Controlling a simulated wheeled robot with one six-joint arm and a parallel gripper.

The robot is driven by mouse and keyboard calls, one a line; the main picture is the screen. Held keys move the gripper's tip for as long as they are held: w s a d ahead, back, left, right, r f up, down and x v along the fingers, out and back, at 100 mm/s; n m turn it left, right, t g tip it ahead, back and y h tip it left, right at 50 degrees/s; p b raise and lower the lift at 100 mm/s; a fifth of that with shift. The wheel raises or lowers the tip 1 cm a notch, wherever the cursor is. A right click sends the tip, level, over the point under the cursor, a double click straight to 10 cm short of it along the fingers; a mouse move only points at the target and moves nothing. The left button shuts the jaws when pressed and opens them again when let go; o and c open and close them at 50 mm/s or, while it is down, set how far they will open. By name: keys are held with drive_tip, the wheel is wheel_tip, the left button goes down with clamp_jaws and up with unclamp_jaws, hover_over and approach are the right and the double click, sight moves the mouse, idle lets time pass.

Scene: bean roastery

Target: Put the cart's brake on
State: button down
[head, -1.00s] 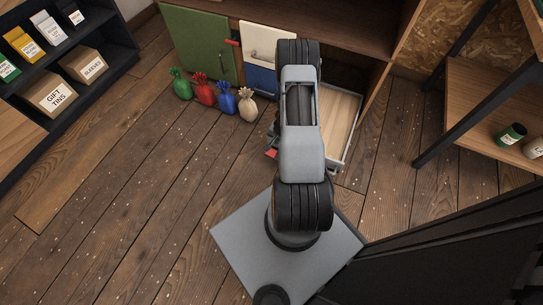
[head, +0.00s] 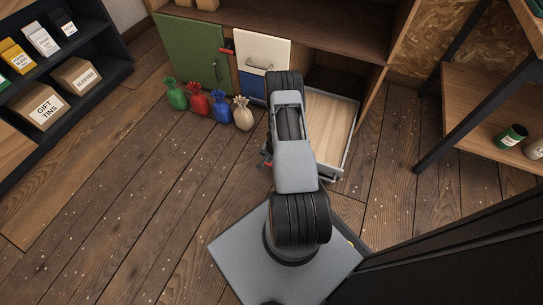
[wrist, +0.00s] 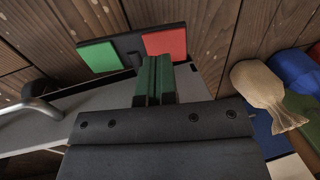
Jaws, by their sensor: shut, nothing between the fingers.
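A rocker with a green plate (wrist: 100,57) and a red plate (wrist: 165,42) on a dark mount shows at the top of the wrist view, beside a grey rim. My gripper (wrist: 155,62) is shut and empty, its green-faced fingers pointing at the rocker between the two plates. I cannot tell whether the tips touch it. In the head view my arm hides the gripper; a small red piece shows left of the arm. A grey-rimmed, wood-floored tray or drawer (head: 328,122) stands out from the cabinet there. I cannot tell whether it is the cart.
Tied bags in green (head: 175,95), red (head: 197,100), blue (head: 221,107) and cream (head: 243,115) stand on the floor left of my arm. Behind them is a cabinet with a green door (head: 193,50). Shelves stand at both sides. The floor at left is clear.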

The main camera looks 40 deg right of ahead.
drive_tip(key=shift+w+a+f+b, duration=0.1)
drive_tip(key=shift+f+b, duration=0.1)
drive_tip(key=shift+f, duration=0.45)
drive_tip(key=shift+w+f+b, duration=0.15)
drive_tip(key=shift+f+b, duration=0.1)
drive_tip(key=shift+f, duration=0.4)
drive_tip(key=shift+w+a+f+b, duration=0.1)
drive_tip(key=shift+f+b, duration=0.1)
drive_tip(key=shift+f, duration=0.45)
